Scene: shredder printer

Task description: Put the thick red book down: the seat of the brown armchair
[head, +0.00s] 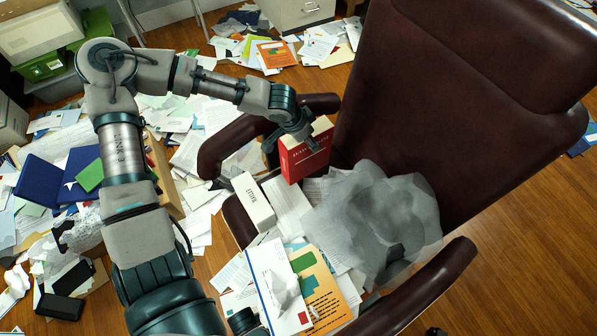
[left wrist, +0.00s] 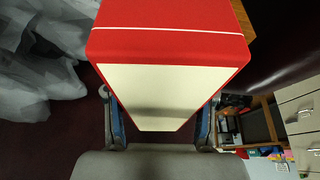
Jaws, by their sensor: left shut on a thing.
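The thick red book (head: 304,158) is upright at the back left of the brown armchair's seat, beside the left armrest (head: 225,145). My left gripper (head: 292,141) is shut on it from above. In the left wrist view the book (left wrist: 170,45) fills the middle, its cream page edge facing the camera, between the two fingers (left wrist: 160,124). I cannot tell whether its lower edge touches the seat (head: 237,219). The seat also carries papers, a white box and a grey translucent crumpled sheet. My right gripper is not in view.
The white box (head: 253,201) stands just left of the book. The grey sheet (head: 385,215) covers the seat's right part. The tall backrest (head: 440,90) rises behind, and the right armrest (head: 430,285) bounds the seat. Papers and folders litter the floor; a cabinet (head: 297,12) stands behind.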

